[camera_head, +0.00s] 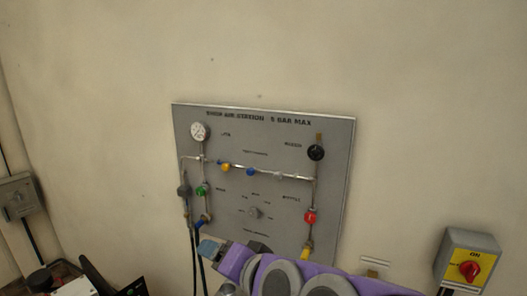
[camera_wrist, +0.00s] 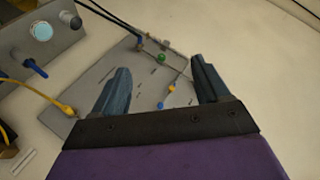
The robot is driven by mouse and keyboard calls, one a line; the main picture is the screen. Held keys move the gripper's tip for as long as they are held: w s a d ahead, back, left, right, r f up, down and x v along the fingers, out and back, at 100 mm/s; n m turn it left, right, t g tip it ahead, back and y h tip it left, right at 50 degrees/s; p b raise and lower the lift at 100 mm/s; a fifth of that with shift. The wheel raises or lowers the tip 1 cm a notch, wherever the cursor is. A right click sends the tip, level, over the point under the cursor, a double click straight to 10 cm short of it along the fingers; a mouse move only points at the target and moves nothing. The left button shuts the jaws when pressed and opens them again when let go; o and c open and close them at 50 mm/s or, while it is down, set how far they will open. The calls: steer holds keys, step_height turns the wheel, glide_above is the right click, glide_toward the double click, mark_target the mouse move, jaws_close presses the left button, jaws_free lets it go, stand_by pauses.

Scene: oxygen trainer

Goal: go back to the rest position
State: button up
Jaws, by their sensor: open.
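My gripper (camera_wrist: 161,80) is open and empty. In the wrist view its two blue-grey fingers stand apart in front of the grey air-station panel (camera_wrist: 95,120). In the head view my purple arm crosses the lower edge of the panel (camera_head: 335,150), with a blue-grey finger (camera_head: 208,250) at its left end. The arm hides part of the panel's bottom edge. I cannot tell how far the fingertips are from the panel.
A yellow switch box (camera_head: 468,262) with a red knob is at right. A grey box (camera_head: 18,197) is at far left. The upper wall is bare.

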steer(key=s+d+f+n+g+h, duration=0.3)
steer(key=s+d+f+g+h, duration=0.25)
steer(key=s+d+f, duration=0.75)
steer(key=s+d+f+g+h, duration=0.3)
steer(key=s+d+f+g, duration=0.2)
steer(key=s+d, duration=0.3)
steer(key=s+g, duration=0.1)
steer(key=s, duration=0.1)
steer(key=shift+s, duration=0.4)
steer(key=shift+f, duration=0.1)
steer(key=shift+c, duration=0.3)
